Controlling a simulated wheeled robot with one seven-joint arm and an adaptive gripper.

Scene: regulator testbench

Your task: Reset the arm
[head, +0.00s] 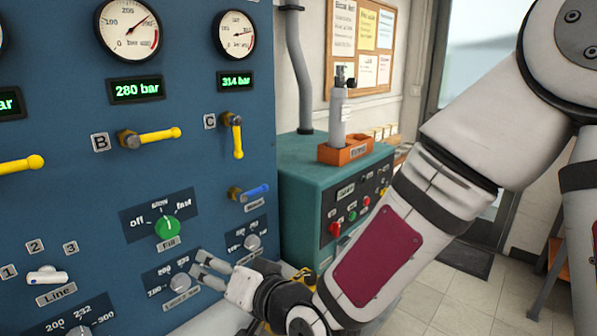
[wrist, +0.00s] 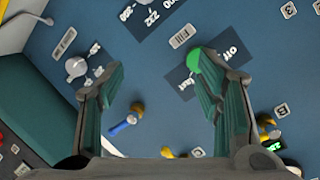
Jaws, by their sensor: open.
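My gripper (head: 203,268) is close to the lower part of the blue panel (head: 60,125) in the head view, just below the green knob (head: 168,227) and beside a lower dial. In the wrist view my gripper (wrist: 158,85) has its two fingers spread wide with nothing between them. There the green knob (wrist: 200,62) shows near the tip of the right finger; I cannot tell whether they touch. A grey knob (wrist: 76,67) shows beyond the left finger. The blue-handled lever (wrist: 124,123) shows between the fingers.
The panel carries yellow levers B (head: 155,137) and C (head: 237,135), a white Line switch (head: 47,275), and gauges above displays reading 280 and 314 bar. A teal cabinet (head: 300,160) with an orange holder (head: 345,149) stands to the right. Tiled floor (head: 430,295) lies beyond my arm.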

